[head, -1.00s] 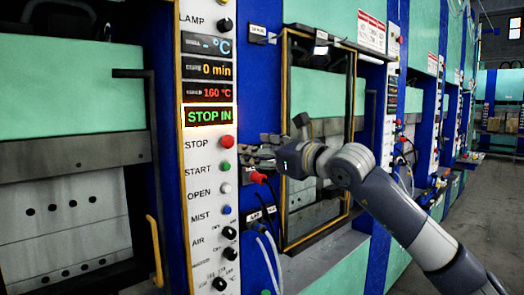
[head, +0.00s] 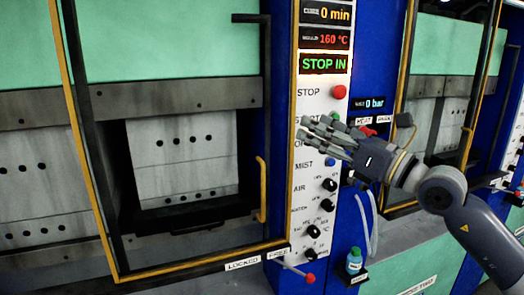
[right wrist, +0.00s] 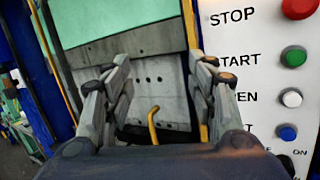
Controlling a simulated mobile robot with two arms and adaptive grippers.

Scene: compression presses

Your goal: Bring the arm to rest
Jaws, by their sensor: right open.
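My right gripper (head: 328,137) is in front of the press's white control panel (head: 312,222) in the head view, its fingers pointing left over the START and OPEN labels. The right wrist view shows the gripper (right wrist: 158,80) with its two fingers spread apart and nothing between them. I cannot tell whether it touches the panel. The right arm (head: 480,232) comes in from the lower right. My left gripper does not show.
A red STOP button (head: 339,92) sits above the gripper. The press opening (head: 185,150) with its yellow handle (head: 262,188) is to the left. A red-tipped lever (head: 309,278) and a small bottle (head: 354,261) are below. A second press stands at right.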

